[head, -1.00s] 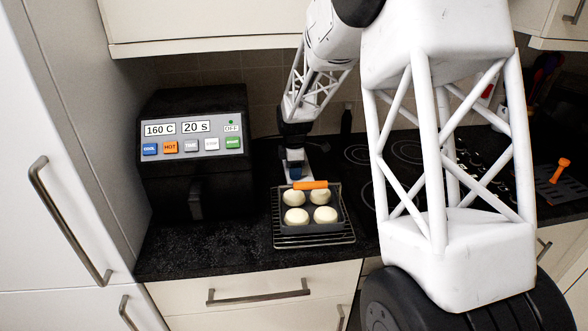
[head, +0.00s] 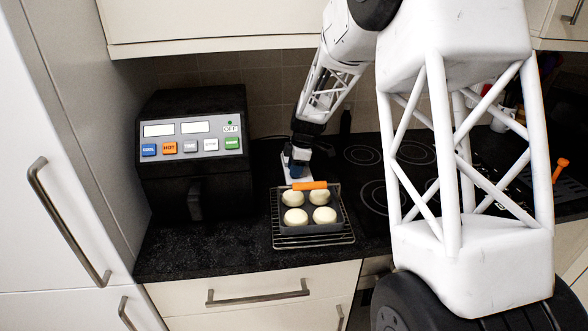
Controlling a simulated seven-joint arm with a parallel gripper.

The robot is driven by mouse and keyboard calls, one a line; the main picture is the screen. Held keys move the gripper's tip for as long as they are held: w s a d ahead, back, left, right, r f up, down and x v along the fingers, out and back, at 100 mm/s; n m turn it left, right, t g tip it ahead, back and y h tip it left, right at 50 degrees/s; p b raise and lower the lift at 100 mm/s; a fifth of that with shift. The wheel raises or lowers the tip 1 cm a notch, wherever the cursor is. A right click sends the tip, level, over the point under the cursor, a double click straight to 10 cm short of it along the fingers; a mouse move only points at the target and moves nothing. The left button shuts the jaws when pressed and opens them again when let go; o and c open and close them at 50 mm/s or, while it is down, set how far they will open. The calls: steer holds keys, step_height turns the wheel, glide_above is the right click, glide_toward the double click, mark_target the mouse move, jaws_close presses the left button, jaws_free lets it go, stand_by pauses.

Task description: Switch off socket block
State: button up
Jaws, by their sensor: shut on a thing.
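The white socket block (head: 290,181) lies on the dark worktop behind the tray of buns, to the right of the oven. A dark cable runs towards it from the oven's side. The fingertips' exact contact and the block's switch are too small and covered to make out. The black oven (head: 195,150) has two blank white displays, several coloured buttons and a small green dot beside an OFF label.
A dark tray with several pale buns (head: 308,209) and an orange handle sits on a wire rack (head: 315,241) in front of the block. A hob (head: 385,165) is to the right, partly behind my arm. Wall cupboards hang above.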

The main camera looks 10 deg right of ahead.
stand_by(0.4)
steer(key=o, duration=0.9)
steer(key=shift+d+r, duration=0.1)
steer(key=shift+r, duration=0.1)
steer(key=shift+v, duration=3.7)
steer(key=shift+s+d+r, duration=0.1)
